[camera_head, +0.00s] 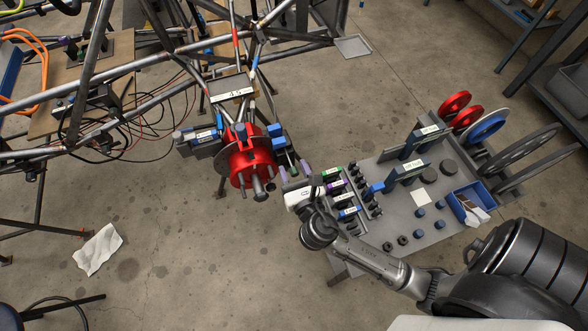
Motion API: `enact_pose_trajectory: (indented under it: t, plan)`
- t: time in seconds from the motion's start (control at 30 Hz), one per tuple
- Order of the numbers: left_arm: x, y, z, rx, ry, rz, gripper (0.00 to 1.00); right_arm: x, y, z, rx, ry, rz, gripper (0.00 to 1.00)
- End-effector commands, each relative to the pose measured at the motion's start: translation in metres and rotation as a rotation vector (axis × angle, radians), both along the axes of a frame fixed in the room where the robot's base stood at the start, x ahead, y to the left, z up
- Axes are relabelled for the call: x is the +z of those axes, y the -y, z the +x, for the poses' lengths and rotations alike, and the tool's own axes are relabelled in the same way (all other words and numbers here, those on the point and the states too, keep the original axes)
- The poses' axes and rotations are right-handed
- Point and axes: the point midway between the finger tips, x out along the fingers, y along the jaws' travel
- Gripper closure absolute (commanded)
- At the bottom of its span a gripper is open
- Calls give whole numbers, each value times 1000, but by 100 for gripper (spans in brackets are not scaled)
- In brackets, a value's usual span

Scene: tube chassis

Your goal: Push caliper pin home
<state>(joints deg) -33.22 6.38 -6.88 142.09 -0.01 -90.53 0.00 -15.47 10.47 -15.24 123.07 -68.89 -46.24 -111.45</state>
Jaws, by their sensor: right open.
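A red hub (240,168) with dark discs and studs is mounted at the end of the tube chassis (170,55). Blue and dark grey blocks sit against its left (205,135) and right (277,131) sides; they look like caliper parts. The caliper pin is too small to pick out with certainty. My right gripper (289,178) is at the right of the hub, between it and the parts table, with its jaws open. I see nothing held in it, and I cannot tell whether it touches a rod there. My left gripper is not in view.
A grey parts table (390,235) stands below and right of the hub, with labelled blocks, knobs, a blue bin (467,205) and upright discs (488,126). Dark cables (125,125) hang at the left. A white cloth (98,248) lies on open floor.

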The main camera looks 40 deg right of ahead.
Motion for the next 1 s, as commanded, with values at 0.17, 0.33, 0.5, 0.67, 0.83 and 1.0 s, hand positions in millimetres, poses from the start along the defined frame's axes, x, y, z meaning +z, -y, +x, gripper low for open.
enact_pose_trajectory:
  t: [0.17, 0.33, 0.5, 0.67, 0.83, 1.0]
  plan:
    - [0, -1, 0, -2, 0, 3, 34, 0, 0, 0, 0, 0, 0, 53]
    - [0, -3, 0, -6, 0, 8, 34, 0, 0, 0, 0, 0, 0, 70]
    - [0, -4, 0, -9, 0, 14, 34, 0, 0, 0, 0, 0, 0, 86]
    - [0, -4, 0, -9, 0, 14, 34, 0, 0, 0, 0, 0, 0, 100]
    - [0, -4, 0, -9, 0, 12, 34, 0, 0, 0, 0, 0, 0, 100]
    - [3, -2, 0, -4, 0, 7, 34, 1, 4, 0, -7, 0, -1, 100]
